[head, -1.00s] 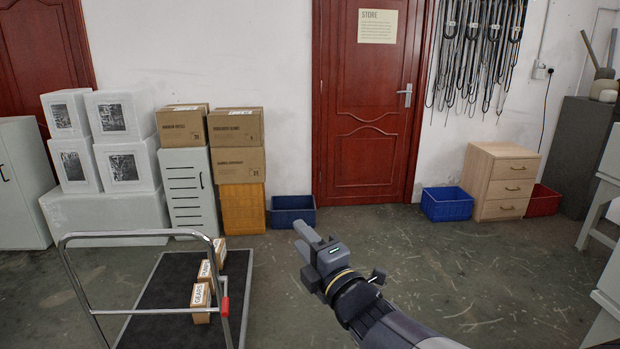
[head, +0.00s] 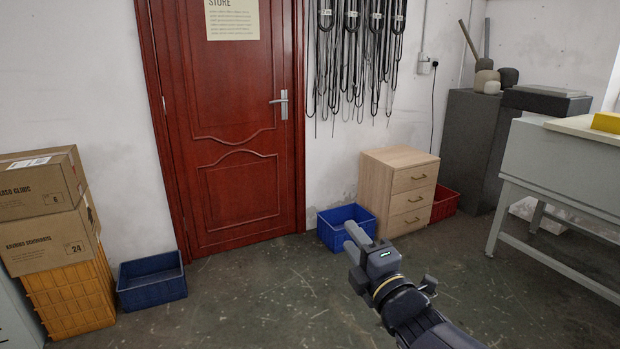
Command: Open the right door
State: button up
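A red panelled wooden door (head: 228,130) stands shut in the back wall, a little left of centre. A paper sign (head: 232,18) reading "STORE" is on its upper part. Its silver lever handle (head: 282,103) is on the door's right side. My gripper (head: 352,240) is low in the view, right of the door and well short of it, over the floor. Its fingers point up and left, away from me. Nothing shows in it. The gap between the fingertips is hard to make out from this angle.
A blue crate (head: 151,283) sits left of the door. Another blue crate (head: 345,214), a wooden drawer unit (head: 377,192) and a red crate (head: 445,203) stand right of it. Stacked cartons (head: 40,215) are at left, a grey workbench (head: 570,170) at right. Floor before the door is clear.

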aim_at(222, 64)
jog(key=i, duration=1.95)
jog(key=i+u, duration=0.1)
jog(key=i, duration=0.4)
jog(key=i+l+u, duration=0.1)
jog(key=i, duration=0.35)
jog(key=i+l+u, duration=0.1)
jog(key=i, duration=0.4)
jog(key=i+l+u, duration=0.1)
jog(key=i, duration=0.35)
jog(key=i+l+u, duration=0.25)
jog(key=i, duration=0.2)
jog(key=i+l+u, duration=0.3)
jog(key=i, duration=0.15)
